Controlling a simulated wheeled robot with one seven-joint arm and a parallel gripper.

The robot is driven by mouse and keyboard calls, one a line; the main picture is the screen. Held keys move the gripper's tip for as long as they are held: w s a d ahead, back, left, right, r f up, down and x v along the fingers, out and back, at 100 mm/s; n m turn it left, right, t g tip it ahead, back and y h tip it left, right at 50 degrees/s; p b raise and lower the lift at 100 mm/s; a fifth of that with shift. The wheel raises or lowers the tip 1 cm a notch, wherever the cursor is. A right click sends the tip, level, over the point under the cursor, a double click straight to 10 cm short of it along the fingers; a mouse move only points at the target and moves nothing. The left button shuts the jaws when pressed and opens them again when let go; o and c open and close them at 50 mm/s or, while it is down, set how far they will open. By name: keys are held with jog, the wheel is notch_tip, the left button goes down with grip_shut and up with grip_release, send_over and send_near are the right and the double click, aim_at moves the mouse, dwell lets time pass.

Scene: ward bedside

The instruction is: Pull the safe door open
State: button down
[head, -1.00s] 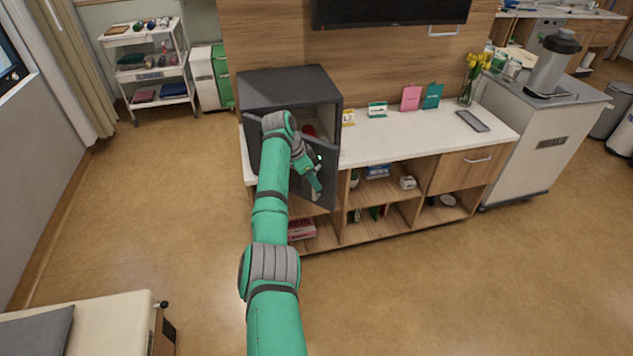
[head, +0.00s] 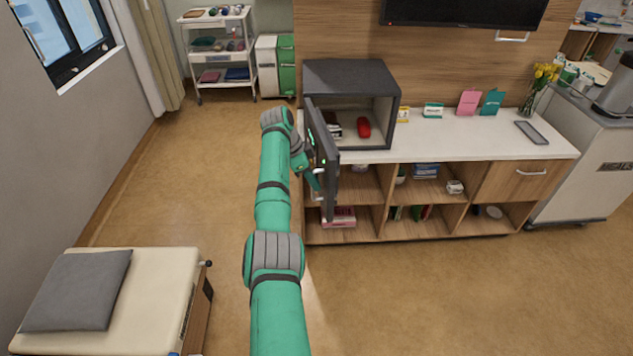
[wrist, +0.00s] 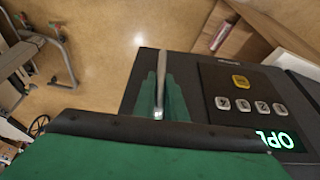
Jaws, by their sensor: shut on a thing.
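The dark grey safe (head: 350,75) stands on the left end of the white counter. Its door (head: 327,165) is swung wide open toward me and shows nearly edge-on in the head view. A red object (head: 364,127) and a dark and white item (head: 334,128) lie inside. My gripper (head: 312,180) is at the outer face of the door, partly hidden by my arm. In the wrist view my gripper (wrist: 160,95) is shut on the silver door handle (wrist: 160,80). The door's keypad (wrist: 245,95) and a lit green display (wrist: 280,139) are beside it.
The counter (head: 450,142) has open shelves below, with a pink and white box (head: 340,217) under the safe. A bed (head: 160,290) with a grey pillow (head: 78,290) stands at the lower left. The floor left of the door is clear.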

jog(key=shift+s, duration=0.1)
jog(key=c, duration=2.1)
grip_release()
jog(key=shift+a+r, duration=0.2)
jog(key=shift+r, duration=0.25)
jog(key=v, duration=0.9)
jog(key=shift+a+r, duration=0.1)
jog(key=shift+r, duration=0.3)
jog(key=shift+a, duration=0.1)
